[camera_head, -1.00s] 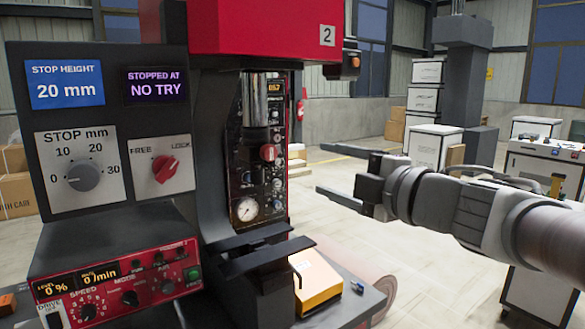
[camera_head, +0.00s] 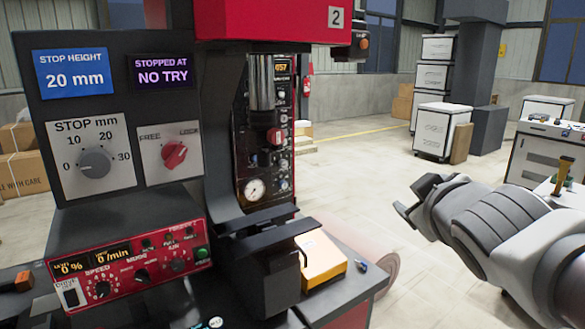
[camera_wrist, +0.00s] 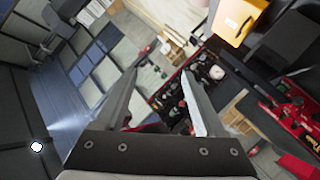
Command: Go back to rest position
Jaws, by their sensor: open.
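My gripper (camera_head: 408,202) is at the right in the head view, away from the machine, with open floor between them. In the wrist view my gripper (camera_wrist: 160,95) shows two long fingers spread apart with nothing between them. The machine's grey panel (camera_head: 115,105) fills the left of the head view. It carries a blue display reading 20 mm (camera_head: 73,73), a display reading NO TRY (camera_head: 160,76), a grey stop knob (camera_head: 94,162) and a red FREE/LOCK knob (camera_head: 174,154) set toward LOCK.
A red control box (camera_head: 130,265) sits below the panel. A yellow box (camera_head: 320,260) stands on the machine's table. White boxes (camera_head: 440,130) and a grey column (camera_head: 478,60) stand behind. A white cabinet (camera_head: 545,150) is at the right. The middle floor is clear.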

